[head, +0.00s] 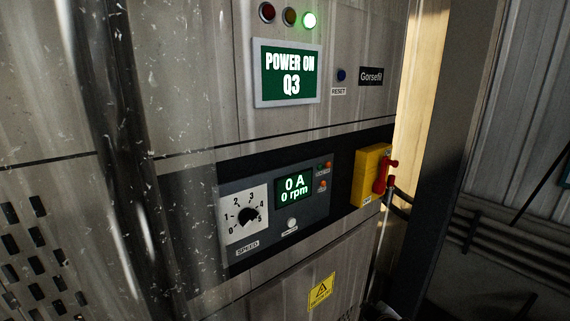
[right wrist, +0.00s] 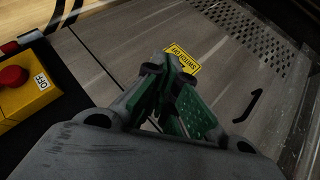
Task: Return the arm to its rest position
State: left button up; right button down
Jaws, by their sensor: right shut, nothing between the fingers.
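My right gripper (right wrist: 170,68) shows in the right wrist view. Its green-padded fingers are shut with nothing between them. They point toward the grey cabinet front, and the tips overlap the lower edge of a yellow warning label (right wrist: 182,58). I cannot tell how far they are from the panel. A yellow switch box (right wrist: 28,92) with a red knob and an OFF tag lies to the gripper's left, apart from it. Neither gripper shows in the head view, and my left gripper is out of sight.
The cabinet carries a screen (head: 288,74) reading POWER ON Q3, a lit green lamp (head: 309,20), a speed dial (head: 245,214) and a display (head: 295,189) reading 0 A, 0 rpm. The yellow box (head: 368,177) with its red handle (head: 382,174) sits at right. A dark post (head: 445,130) stands beyond.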

jog(key=s+a+f+m+g+y, duration=0.1)
jog(key=s+f+m+g, duration=0.3)
jog(key=s, duration=0.6)
jog(key=s+f+m+g+y, duration=0.1)
jog(key=s+f+m+g, duration=0.15)
jog(key=s+f, duration=0.75)
jog(key=f, duration=1.3)
jog(key=s+f, duration=0.2)
jog(key=f, duration=1.3)
jog(key=s+d+f+g, duration=0.1)
jog(key=s+d+f, duration=0.1)
jog(key=s+f, duration=0.8)
jog(key=s+d+f+g, duration=0.1)
jog(key=s+d+f, duration=0.1)
jog(key=s+f, duration=0.9)
jog(key=shift+s, duration=0.65)
jog(key=shift+s, duration=0.1)
